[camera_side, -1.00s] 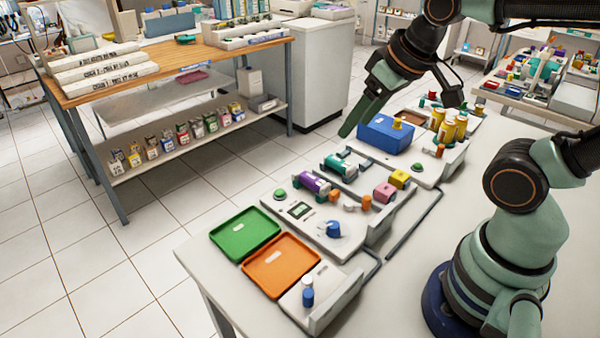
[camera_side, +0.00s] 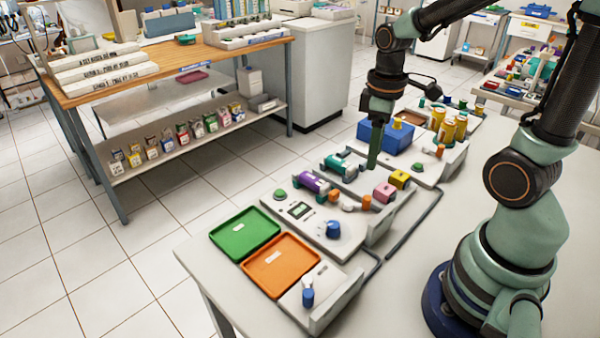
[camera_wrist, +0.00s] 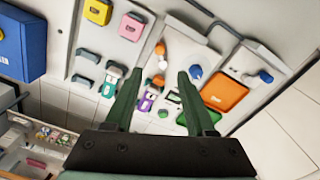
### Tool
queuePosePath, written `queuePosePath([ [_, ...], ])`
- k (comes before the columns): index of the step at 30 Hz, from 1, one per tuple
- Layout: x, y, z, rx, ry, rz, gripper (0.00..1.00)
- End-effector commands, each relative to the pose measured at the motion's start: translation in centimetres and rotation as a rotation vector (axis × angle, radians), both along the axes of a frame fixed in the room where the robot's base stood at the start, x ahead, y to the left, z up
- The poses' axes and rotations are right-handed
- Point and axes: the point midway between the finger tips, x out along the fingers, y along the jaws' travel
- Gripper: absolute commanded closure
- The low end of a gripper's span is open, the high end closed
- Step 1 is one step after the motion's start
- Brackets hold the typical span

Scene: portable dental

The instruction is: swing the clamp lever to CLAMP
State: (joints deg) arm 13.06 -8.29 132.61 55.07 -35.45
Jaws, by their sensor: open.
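A small blue-ended lever with a pale arm (camera_side: 308,297) stands on the small pale unit at the near end of the bench row. It looks like the clamp lever, but no CLAMP mark is readable. It also shows in the wrist view, at the right (camera_wrist: 265,76). My gripper (camera_side: 373,166) points down over the row, between the blue bin and the pink block, well away from the lever. In the wrist view my gripper (camera_wrist: 160,72) has its two green fingers apart, with nothing held between them.
A blue knob (camera_side: 333,229) sits on the panel beside a green button (camera_side: 280,194). Green (camera_side: 244,234) and orange (camera_side: 280,265) trays lie at the near left. A purple bottle (camera_side: 311,182), a pink block (camera_side: 384,192) and a blue bin (camera_side: 388,138) stand along the row.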

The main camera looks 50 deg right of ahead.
Motion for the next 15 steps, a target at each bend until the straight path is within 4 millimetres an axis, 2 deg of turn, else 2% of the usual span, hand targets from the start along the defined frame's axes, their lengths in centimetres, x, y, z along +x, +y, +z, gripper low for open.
queuePosePath([
  [7, -0.1, -0.1, -2.0, 0.004, 0.017, 0.012, 0.45],
  [15, -0.2, -0.1, -6.8, 0.004, 0.018, 0.011, 0.45],
])
